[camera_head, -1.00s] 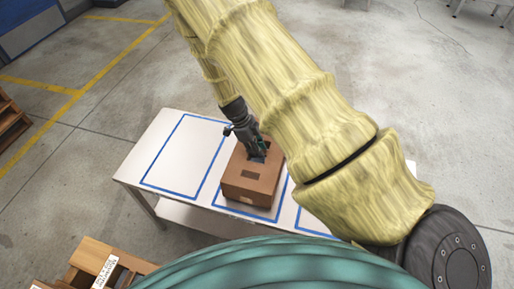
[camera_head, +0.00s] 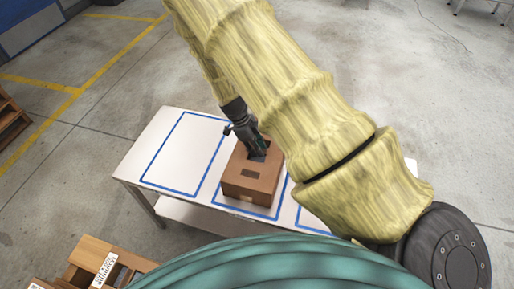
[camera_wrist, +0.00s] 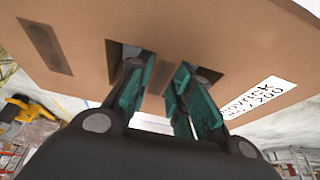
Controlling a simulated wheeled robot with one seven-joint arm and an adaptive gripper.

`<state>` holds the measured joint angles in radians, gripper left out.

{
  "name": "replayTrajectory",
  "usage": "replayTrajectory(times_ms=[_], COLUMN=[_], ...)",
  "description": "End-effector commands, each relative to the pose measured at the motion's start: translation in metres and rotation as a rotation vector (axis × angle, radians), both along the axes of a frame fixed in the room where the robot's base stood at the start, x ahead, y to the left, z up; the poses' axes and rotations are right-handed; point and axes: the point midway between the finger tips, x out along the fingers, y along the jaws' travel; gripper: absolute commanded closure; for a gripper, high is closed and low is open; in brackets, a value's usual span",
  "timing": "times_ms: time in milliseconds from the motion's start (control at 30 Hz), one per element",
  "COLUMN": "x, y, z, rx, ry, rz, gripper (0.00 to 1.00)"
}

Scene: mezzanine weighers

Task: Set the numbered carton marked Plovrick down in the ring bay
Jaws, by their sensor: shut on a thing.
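A brown carton (camera_head: 248,187) stands upright over the middle blue-outlined bay of the white table (camera_head: 140,160). In the wrist view the carton (camera_wrist: 220,50) has a white label (camera_wrist: 258,98) that appears to read Plovrick, with a number. My gripper (camera_head: 257,152) is at the carton's top. Its fingers (camera_wrist: 158,75) reach into dark slots and are shut on the strip between them. I cannot tell whether the carton's underside touches the table. No ring mark shows; the carton covers much of the middle bay.
The left bay (camera_head: 183,150) is empty. My arm hides much of the right bay (camera_head: 312,218). A wooden rack with a white label (camera_head: 105,268) stands at the lower left. Another wooden item (camera_head: 10,122) is at the left edge.

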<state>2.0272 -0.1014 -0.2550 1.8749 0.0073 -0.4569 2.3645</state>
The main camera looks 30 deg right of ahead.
Motion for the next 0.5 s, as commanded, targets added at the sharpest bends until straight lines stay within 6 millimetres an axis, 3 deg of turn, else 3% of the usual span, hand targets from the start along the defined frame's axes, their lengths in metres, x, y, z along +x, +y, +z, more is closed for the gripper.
replayTrajectory(times_ms=[100, 133, 267, 500], x=[0.0003, 0.0004, 0.0003, -0.0001], y=[-0.0001, -0.0002, -0.0001, 0.0000], z=[-0.0018, -0.0012, -0.0012, -0.0020], rx=[-0.001, -0.001, 0.000, 0.000], ry=[-0.001, -0.001, 0.000, 0.000], rz=[0.000, 0.000, 0.000, 0.000], gripper=[1.00, 0.75, 0.54, 0.54])
